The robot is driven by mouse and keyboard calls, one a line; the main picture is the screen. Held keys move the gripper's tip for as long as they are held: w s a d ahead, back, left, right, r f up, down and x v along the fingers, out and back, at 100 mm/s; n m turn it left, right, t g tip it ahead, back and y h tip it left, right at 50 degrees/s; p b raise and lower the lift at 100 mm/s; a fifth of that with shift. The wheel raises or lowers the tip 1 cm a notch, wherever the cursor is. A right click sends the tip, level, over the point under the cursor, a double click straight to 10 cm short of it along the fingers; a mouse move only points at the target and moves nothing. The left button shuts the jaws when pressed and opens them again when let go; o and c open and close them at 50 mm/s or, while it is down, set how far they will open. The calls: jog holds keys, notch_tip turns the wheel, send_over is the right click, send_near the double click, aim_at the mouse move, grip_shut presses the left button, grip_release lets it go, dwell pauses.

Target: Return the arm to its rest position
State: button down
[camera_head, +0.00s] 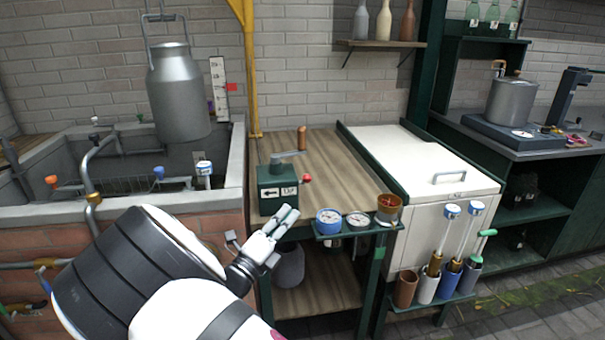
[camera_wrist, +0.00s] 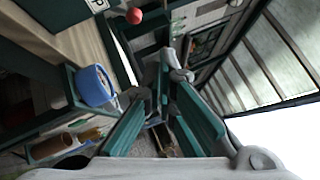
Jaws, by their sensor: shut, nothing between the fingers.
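My arm reaches up from the bottom left in the head view. My gripper (camera_head: 287,214) is beside the front edge of the wooden bench, in front of the green crank box (camera_head: 277,190). It is shut and holds nothing. In the wrist view my gripper's fingers (camera_wrist: 160,95) show teal inner pads that converge away from the camera. I cannot tell whether the gripper touches the bench edge.
A blue-rimmed dial (camera_head: 328,221) and an orange-brown cup (camera_head: 389,207) sit on a small front ledge right of my gripper. A white chest (camera_head: 425,160) stands further right. A metal can (camera_head: 178,95) hangs over the brick-walled trough (camera_head: 120,212) at left.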

jog(key=s+d+r+m+g+h+p, duration=0.1)
jog(key=d+r+m+g, duration=0.25)
jog(key=d, duration=0.25)
jog(key=s+d+r+m+g+h, duration=0.1)
jog(key=d+r+m+g+h, duration=0.15)
jog(key=d+m, duration=0.3)
jog(key=s+d+r+m+g+h+p, duration=0.1)
jog(key=d+r+m+g, duration=0.1)
jog(key=d+m+g, duration=0.3)
jog(key=s+d+r+m+g+y+p, duration=0.25)
jog(key=s+d+r+m+g, duration=0.25)
jog(key=s+d+m, duration=0.45)
jog(key=s+d+r+m+y+p, duration=0.1)
jog(key=s+r+m+y, duration=0.2)
jog(key=s+m, duration=0.4)
jog(key=s+d+r+m+t+y+p, duration=0.1)
jog(key=s+r+m+y+p, duration=0.1)
jog(key=s+r+m+y, duration=0.2)
jog(key=s+d+r+m+y+p, duration=0.1)
jog(key=s+m+y, duration=0.4)
jog(key=s+m, duration=0.5)
jog(key=s+r+p, duration=0.1)
jog(key=s+r, duration=0.1)
jog(key=s, duration=0.4)
jog(key=shift+r, duration=0.4)
